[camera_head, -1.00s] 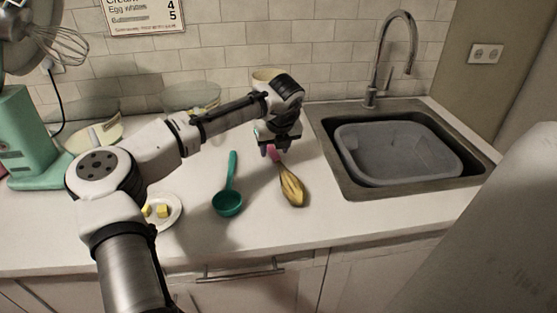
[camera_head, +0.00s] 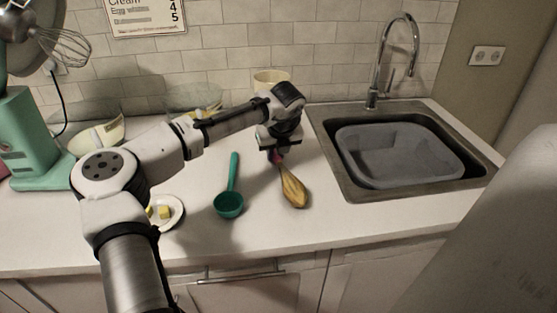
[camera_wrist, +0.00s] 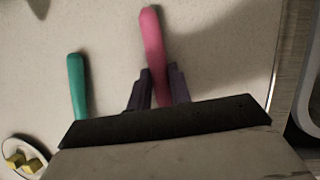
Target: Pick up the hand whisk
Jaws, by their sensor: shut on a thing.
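The hand whisk (camera_head: 293,189) has a golden wire head and a pink handle. In the head view it lies on the white counter, its head toward the front edge. My gripper (camera_head: 277,155) is over the handle end. In the wrist view the pink handle (camera_wrist: 152,42) runs between the two dark fingers of my gripper (camera_wrist: 157,88), which are shut on it. The wire head is hidden in the wrist view. I cannot tell whether the whisk is clear of the counter.
A green ladle (camera_head: 230,200) lies left of the whisk. A small plate (camera_head: 177,211) with yellow pieces is farther left. A sink with a grey basin (camera_head: 397,155) is to the right. A mint stand mixer (camera_head: 30,140) and bowls stand behind my arm.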

